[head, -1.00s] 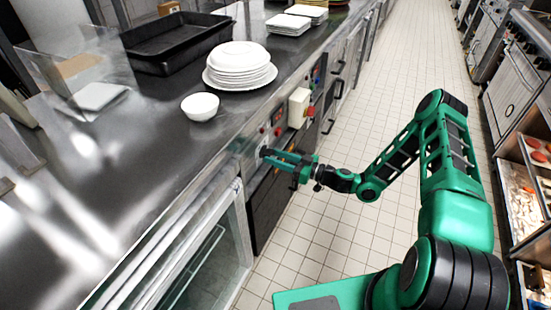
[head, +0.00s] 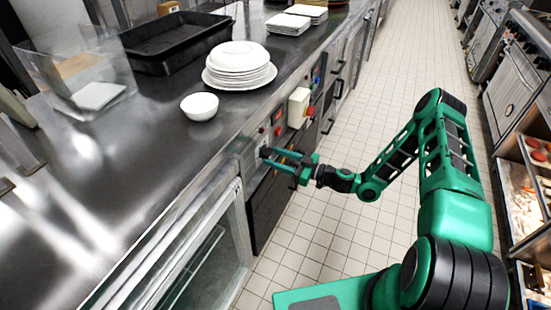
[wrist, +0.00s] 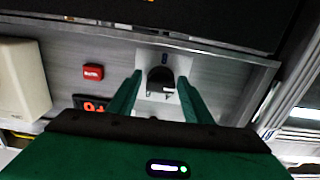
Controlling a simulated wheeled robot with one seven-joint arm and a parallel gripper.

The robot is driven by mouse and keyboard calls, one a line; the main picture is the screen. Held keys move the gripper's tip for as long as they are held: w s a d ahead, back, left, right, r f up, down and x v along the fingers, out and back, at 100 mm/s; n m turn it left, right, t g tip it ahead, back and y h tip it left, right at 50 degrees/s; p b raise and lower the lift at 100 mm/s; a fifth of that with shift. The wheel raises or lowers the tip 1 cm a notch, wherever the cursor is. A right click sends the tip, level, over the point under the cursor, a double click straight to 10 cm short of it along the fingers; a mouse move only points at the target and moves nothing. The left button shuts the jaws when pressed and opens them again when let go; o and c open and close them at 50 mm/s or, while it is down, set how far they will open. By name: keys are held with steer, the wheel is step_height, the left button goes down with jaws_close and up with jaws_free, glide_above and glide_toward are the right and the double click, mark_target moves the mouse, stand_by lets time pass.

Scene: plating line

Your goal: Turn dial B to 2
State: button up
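A dial with a dark knob (wrist: 160,80) on a pale plate shows in the wrist view. It is on the grey front panel of the counter; its letter and scale marks are too small to read, so I cannot tell if it is dial B or where it points. My gripper (wrist: 160,77) is open, one finger on each side of the knob, with a visible gap at each side. In the head view my gripper (head: 265,156) reaches the panel with its fingers spread; the dial is mostly hidden there.
A red button (wrist: 93,72) and a red-lit display (wrist: 91,104) sit left of the dial in the wrist view. A cream box (head: 298,107) juts from the panel. A white bowl (head: 200,106) and stacked plates (head: 240,68) stand on the counter. The tiled aisle is clear.

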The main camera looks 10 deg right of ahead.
steer(key=shift+o, duration=0.5)
steer(key=shift+r, duration=0.15)
steer(key=v, duration=1)
steer(key=shift+s+d, duration=0.2)
steer(key=shift+d, duration=0.1)
